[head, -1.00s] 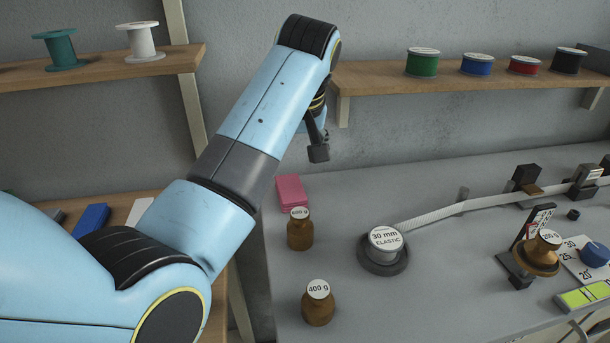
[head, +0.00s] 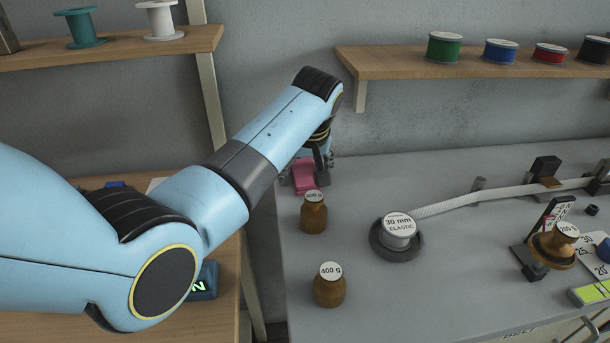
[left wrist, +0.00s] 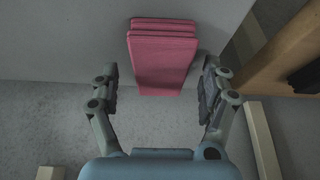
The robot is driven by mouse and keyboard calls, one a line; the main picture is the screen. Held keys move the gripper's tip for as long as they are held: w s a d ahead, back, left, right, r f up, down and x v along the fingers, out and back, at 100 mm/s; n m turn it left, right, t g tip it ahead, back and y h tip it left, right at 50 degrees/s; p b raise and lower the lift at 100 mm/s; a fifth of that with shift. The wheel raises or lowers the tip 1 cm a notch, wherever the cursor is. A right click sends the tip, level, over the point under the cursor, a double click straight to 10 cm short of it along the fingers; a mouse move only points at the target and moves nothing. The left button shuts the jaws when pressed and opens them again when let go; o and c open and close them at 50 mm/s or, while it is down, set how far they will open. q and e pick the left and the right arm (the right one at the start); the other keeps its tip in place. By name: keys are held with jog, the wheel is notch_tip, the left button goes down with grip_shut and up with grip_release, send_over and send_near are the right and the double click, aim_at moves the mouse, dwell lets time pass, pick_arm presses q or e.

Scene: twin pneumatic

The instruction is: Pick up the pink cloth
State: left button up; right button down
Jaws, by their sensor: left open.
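The fingers partly hide the cloth in the head view. My right gripper is not in view.
A brown 600 g weight (head: 314,213) stands just in front of the cloth. A 400 g weight (head: 329,286) stands nearer me. A wooden shelf (head: 400,65) with thread spools is above the table.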

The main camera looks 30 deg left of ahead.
aim_at(306, 171)
pick_arm(q)
jog(key=shift+f, duration=0.25)
dwell(0.5)
jog(key=c, duration=1.4)
jog(key=shift+o, duration=0.2)
notch_tip(306, 171, up, 11)
jog(key=shift+f, duration=0.2)
